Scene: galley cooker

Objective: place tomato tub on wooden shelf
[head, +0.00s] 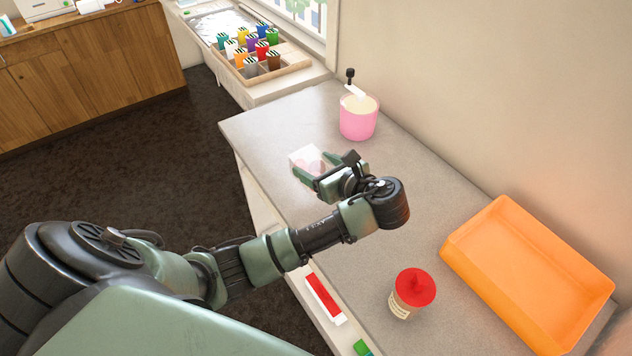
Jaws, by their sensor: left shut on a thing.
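My left gripper (316,167) is over the grey counter, shut on a small pale, see-through tub (305,157) with pinkish-red patches inside. This looks like the tomato tub, though its label and contents are too small to read. The fingers hide its near side. I cannot tell whether its base touches the counter. I see no clear wooden shelf; a wooden cabinet (95,75) stands at the far left. My right gripper is not in view.
A pink pot (358,121) with a handled utensil stands on the counter (270,130) behind the gripper. A red-lidded tub (412,293) and an orange tray (500,260) are at the right. A divided box (290,66) of coloured tubes stands by the window.

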